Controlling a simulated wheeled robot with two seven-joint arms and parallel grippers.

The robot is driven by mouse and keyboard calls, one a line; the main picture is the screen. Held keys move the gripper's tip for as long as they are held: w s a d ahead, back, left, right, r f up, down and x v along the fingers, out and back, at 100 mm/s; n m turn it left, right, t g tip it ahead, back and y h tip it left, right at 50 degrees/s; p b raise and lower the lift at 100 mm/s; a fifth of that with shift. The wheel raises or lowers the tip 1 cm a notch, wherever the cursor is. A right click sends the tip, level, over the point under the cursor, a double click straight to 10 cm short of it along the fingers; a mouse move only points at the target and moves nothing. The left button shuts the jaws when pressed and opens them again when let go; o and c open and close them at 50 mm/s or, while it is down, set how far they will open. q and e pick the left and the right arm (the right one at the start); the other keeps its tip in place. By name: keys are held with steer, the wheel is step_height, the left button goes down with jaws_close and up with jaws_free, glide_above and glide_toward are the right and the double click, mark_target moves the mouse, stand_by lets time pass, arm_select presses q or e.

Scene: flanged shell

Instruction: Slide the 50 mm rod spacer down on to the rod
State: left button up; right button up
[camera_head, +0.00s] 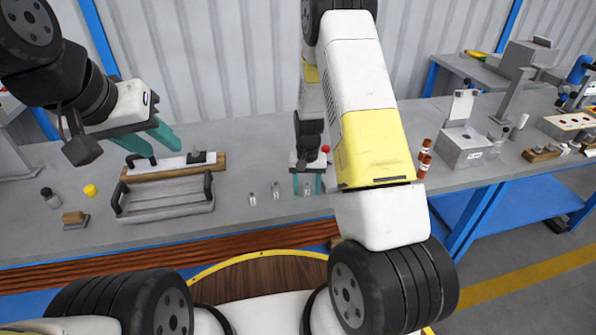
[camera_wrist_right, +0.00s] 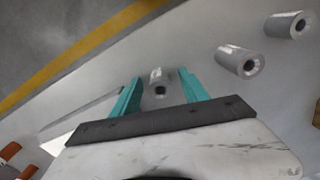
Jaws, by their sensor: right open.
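Three small grey hollow cylinders, which look like spacers, stand on the bench; I cannot tell which is the 50 mm one. In the head view one spacer (camera_head: 252,199) is leftmost, a second spacer (camera_head: 275,189) is beside it, and a third spacer (camera_head: 308,188) is at my right gripper (camera_head: 307,191). In the right wrist view the third spacer (camera_wrist_right: 155,77) sits between the open teal fingers of my right gripper (camera_wrist_right: 160,76), with gaps visible on both sides. My left gripper (camera_head: 163,150) is open and empty above the back left of the bench. I cannot make out the rod.
A grey tray with black handles (camera_head: 165,208) lies left of the spacers. A yellow cap (camera_head: 90,190) and a brown block (camera_head: 74,218) are further left. Red-brown bottles (camera_head: 424,158) and a grey box (camera_head: 462,150) stand to the right. The bench front between tray and spacers is clear.

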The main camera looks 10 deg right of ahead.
steer(key=shift+c, duration=0.4)
jaws_close()
steer(key=shift+r, duration=0.2)
